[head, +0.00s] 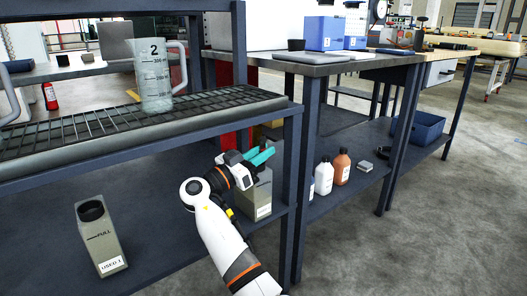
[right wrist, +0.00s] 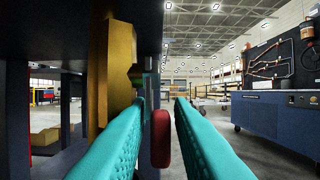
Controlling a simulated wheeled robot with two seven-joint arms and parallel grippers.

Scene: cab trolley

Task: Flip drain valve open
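A red lever-like piece (right wrist: 160,138) stands upright in the right wrist view, between the lines of my right gripper's teal fingers. I cannot tell if this is the drain valve, or whether a finger touches the red piece. My right gripper (head: 262,156) is open, its fingers apart, just under the grated bench's right end in the head view; it also shows in the right wrist view (right wrist: 158,105). The valve is not clear in the head view. My left gripper is out of view.
A measuring jug (head: 153,80) stands on the black grating (head: 75,125). Blue table legs (head: 300,190) rise close to my right gripper. The floor (head: 440,220) at right is clear.

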